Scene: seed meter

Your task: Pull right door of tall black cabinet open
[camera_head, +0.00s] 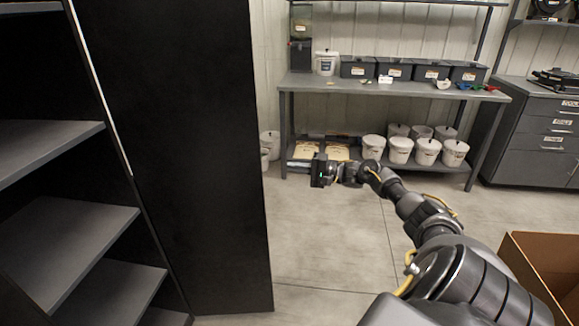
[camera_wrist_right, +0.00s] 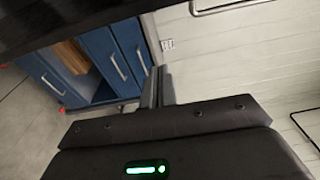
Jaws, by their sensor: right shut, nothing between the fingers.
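The tall black cabinet (camera_head: 70,226) fills the left of the head view, with its grey shelves exposed. A large flat black panel (camera_head: 200,150) stands upright to the right of the shelves and looks like the right door, swung open. A thin bright strip runs along its left edge. My right gripper (camera_head: 318,172) is to the right of the panel, apart from it in the picture, and points left. In the right wrist view its fingers (camera_wrist_right: 159,86) are together with nothing between them. A dark surface crosses the top left of that view. My left gripper is not in view.
A grey workbench (camera_head: 395,90) with black bins and white buckets stands at the back. A grey drawer cabinet (camera_head: 540,130) is at the right. A cardboard box (camera_head: 545,262) is at lower right. The floor (camera_head: 320,240) between panel and arm is clear. Blue cabinets (camera_wrist_right: 95,60) show in the wrist view.

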